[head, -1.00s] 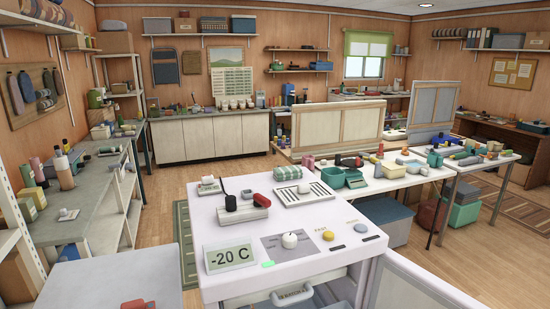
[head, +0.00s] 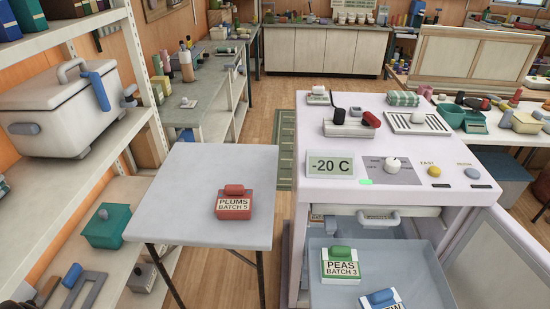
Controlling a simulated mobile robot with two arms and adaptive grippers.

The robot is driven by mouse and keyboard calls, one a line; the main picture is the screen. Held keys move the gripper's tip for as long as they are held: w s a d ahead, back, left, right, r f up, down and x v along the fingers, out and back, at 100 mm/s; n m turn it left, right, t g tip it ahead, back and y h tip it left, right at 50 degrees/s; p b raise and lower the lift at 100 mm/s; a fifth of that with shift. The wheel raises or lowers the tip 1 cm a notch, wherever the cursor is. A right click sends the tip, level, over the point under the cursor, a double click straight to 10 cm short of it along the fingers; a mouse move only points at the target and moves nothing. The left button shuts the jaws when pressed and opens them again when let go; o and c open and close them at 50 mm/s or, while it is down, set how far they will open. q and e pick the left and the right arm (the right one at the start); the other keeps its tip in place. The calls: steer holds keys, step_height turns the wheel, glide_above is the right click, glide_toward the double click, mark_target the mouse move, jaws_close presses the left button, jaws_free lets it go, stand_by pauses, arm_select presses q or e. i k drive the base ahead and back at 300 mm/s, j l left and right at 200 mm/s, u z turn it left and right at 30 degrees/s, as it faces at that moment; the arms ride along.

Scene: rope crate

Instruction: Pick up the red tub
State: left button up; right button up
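The red tub (head: 236,202) stands on a small grey table (head: 180,170) left of the freezer in the head view. It has a red lid with a handle and a label reading "PLUMS BATCH 5". Nothing touches it. Neither of my grippers can be made out in the head view.
The white freezer (head: 325,190) reads -20 C; its pulled-out drawer (head: 415,258) holds a green tub (head: 340,265) labelled "PEAS BATCH 3" and a blue tub (head: 381,300). Shelves at left hold a white cooler box (head: 60,110) and a teal box (head: 106,226). Floor shows between table and freezer.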

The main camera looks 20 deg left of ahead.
mark_target(234, 202)
steer(key=i+j, duration=0.1)
steer(key=j, duration=0.35)
steer(key=i+j+u, duration=0.1)
steer(key=j, duration=0.3)
steer(key=i+j, duration=0.15)
steer(key=j, duration=0.3)
